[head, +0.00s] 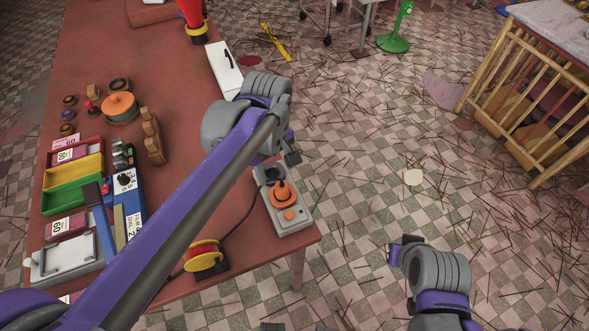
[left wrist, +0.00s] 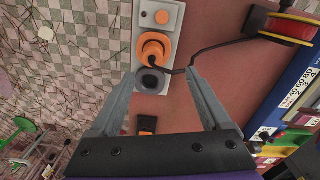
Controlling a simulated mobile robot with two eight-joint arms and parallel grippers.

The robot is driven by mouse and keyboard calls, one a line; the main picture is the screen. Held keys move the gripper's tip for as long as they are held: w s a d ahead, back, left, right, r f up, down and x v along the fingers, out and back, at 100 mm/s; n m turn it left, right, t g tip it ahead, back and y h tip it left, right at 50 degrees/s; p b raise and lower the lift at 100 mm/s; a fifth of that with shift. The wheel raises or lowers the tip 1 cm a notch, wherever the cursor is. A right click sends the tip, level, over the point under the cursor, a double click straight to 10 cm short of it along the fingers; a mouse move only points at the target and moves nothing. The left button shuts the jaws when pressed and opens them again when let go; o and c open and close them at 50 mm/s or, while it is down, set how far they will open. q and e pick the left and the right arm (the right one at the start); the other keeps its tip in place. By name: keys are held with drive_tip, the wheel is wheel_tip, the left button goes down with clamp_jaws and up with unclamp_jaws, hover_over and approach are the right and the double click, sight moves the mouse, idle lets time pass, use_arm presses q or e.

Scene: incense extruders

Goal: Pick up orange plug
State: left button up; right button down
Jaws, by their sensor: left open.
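The orange plug (head: 284,195) sits on a pale grey box (head: 299,224) at the right edge of the red-brown table. A black cable runs from beside it. In the left wrist view the plug (left wrist: 155,46) is round and stands on the box beside a dark round socket (left wrist: 151,82). My left gripper (head: 282,164) is just behind the plug in the head view. In the left wrist view the open fingers (left wrist: 160,72) are apart, empty, and the plug lies just past their tips. My right gripper (head: 398,250) is over the floor, away from the table.
The cable leads to a yellow and red reel (head: 204,257). A blue device (head: 126,192), colored trays (head: 70,195) and an orange-topped round container (head: 120,107) stand on the table's left. A black item (left wrist: 147,125) lies near the box. Incense sticks litter the tiled floor.

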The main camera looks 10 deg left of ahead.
sight(282, 186)
use_arm(q)
drive_tip(key=shift+w+d+f, duration=0.2)
drive_tip(key=shift+w, duration=0.2)
drive_tip(key=shift+w+d+f, duration=0.15)
drive_tip(key=shift+w+f, duration=0.05)
drive_tip(key=shift+w, duration=0.2)
drive_tip(key=f, duration=0.1)
drive_tip(key=s+f, duration=0.1)
drive_tip(key=f, duration=0.1)
drive_tip(key=shift+s+f, duration=0.15)
drive_tip(key=shift+f, duration=0.1)
drive_tip(key=shift+w+f, duration=0.2)
drive_tip(key=shift+f, duration=0.45)
drive_tip(key=f, duration=0.4)
drive_tip(key=shift+w+d+f, duration=0.15)
drive_tip(key=shift+w+f, duration=0.05)
drive_tip(key=shift+f, duration=0.2)
clamp_jaws()
